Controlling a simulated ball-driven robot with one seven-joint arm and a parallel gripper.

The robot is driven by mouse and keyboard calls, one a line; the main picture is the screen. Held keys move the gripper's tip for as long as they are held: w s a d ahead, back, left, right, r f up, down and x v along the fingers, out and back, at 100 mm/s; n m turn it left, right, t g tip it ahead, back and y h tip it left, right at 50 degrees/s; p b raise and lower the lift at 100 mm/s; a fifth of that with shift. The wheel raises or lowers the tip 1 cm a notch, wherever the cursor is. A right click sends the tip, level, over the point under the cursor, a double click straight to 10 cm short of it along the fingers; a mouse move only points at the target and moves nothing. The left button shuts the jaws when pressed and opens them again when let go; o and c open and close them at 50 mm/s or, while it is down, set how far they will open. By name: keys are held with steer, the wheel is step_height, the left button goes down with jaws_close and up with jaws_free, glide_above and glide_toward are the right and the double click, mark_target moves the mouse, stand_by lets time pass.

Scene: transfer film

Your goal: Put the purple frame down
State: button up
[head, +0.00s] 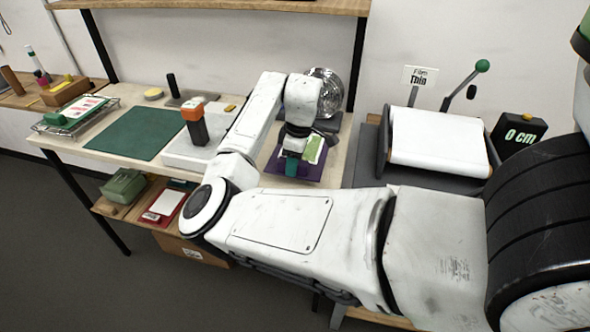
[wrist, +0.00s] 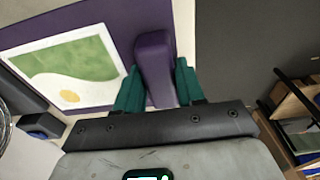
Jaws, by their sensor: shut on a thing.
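The purple frame (head: 312,173) is a flat purple panel with a green and white picture (head: 314,149) on it. It is at the bench near the silver dome, partly hidden by my arm in the head view. In the wrist view the purple frame (wrist: 118,14) has an upright purple handle. My gripper (wrist: 158,88) is shut on that handle, one teal finger on each side. My gripper also shows in the head view (head: 291,164). I cannot tell whether the frame touches the bench top.
A press with a white film sheet (head: 438,137) and a box reading "0 cm" (head: 519,135) stand to the right. To the left are a white slab (head: 185,152), an orange-topped black tool (head: 194,124) and a bare green mat (head: 135,133). A silver dome (head: 328,88) stands behind.

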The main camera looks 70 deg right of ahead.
steer(key=shift+s+f+p, duration=0.2)
steer(key=shift+f+p, duration=0.15)
steer(key=shift+f, duration=1.35)
steer(key=o, duration=1.1)
steer(key=shift+d, duration=0.1)
